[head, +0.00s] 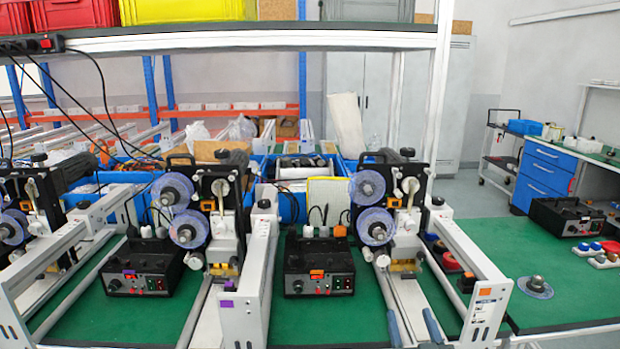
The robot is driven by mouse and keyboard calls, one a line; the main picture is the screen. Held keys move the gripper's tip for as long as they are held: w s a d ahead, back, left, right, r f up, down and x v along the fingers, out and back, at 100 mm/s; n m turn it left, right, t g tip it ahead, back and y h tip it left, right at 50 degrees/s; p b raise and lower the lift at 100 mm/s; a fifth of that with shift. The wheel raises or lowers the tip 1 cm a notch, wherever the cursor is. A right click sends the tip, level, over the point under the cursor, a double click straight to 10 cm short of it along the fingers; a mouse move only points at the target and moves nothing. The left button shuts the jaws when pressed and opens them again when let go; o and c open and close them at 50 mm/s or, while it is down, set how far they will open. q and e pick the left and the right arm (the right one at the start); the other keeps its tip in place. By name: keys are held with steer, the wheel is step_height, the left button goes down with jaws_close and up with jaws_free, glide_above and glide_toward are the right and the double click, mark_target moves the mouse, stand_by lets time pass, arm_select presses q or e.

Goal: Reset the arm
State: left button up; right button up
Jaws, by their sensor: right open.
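My right gripper (409,313) shows at the bottom edge, right of centre. Its two blue-grey fingers point up and away from me and stand apart, with nothing held between them. They are in front of the right-hand coder machine (385,215), over its pale base strip, and look apart from it. The rest of my right arm is below the picture. My left gripper is not in view.
More coder machines stand left, including one at centre left (205,215). Black control boxes (319,268) (140,270) sit between white rail frames (485,310). A shelf (250,38) crosses above. Green table (560,300) is partly free at right, near a metal-knobbed disc (536,288).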

steer(key=s+d+f+n+g, duration=0.25)
steer(key=s+f+g, duration=0.75)
steer(key=s+f, duration=0.6)
steer(key=s+d+f+m+g+h, duration=0.1)
steer(key=s+d+f+g, duration=0.2)
steer(key=s, duration=0.4)
steer(key=s+d+f+m+g+h, duration=0.1)
steer(key=s+d+f+g, duration=0.1)
steer(key=s+f+g, duration=0.35)
steer(key=s+d+f, duration=0.1)
steer(key=d+f, duration=0.1)
steer(key=f, duration=1.2)
steer(key=s+d+f, duration=0.1)
steer(key=f, duration=1.4)
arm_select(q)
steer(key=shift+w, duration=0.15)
arm_select(e)
steer(key=s+d+f, duration=0.1)
steer(key=s+f, duration=1.6)
steer(key=f, duration=0.1)
steer(key=shift+f+g, duration=0.2)
steer(key=shift+g, duration=0.25)
steer(key=shift+d+m, duration=0.1)
steer(key=shift+m, duration=0.15)
